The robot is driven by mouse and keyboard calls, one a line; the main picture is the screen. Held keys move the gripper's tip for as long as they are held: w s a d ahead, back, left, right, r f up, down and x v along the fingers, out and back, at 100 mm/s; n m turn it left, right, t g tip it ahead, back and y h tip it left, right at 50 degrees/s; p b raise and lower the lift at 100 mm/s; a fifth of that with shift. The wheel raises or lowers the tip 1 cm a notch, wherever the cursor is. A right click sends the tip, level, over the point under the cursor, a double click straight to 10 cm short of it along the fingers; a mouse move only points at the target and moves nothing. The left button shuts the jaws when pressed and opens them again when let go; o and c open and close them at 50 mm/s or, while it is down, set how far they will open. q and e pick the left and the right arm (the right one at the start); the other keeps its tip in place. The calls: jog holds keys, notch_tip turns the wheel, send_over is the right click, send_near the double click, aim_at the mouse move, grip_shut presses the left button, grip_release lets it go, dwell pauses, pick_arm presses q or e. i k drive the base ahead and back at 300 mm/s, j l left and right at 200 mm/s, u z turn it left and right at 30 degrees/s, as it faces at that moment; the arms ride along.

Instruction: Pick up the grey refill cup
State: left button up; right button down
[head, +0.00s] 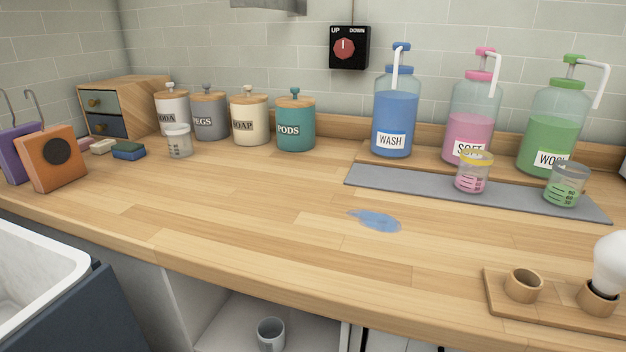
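A grey cup (271,335) stands upright on the white shelf below the counter, at the bottom of the head view, its lower end cut off by the picture edge. A clear measuring cup with a grey rim (566,186) and green contents stands on the grey mat at the right. I cannot tell for sure which of these is the grey refill cup. Neither of my grippers shows in the head view.
A yellow-rimmed cup (473,172) with pink contents stands on the grey mat (410,187), before the blue (397,115), pink and green pump bottles. A blue puddle (378,221) lies mid-counter. A wooden holder (500,305) carries a white bulb-shaped thing (611,262).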

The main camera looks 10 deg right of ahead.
aim_at(567, 179)
jog(key=z, duration=1.6)
jog(key=i+l+u, duration=0.1)
jog(key=l+u, duration=0.65)
jog(key=u, duration=0.15)
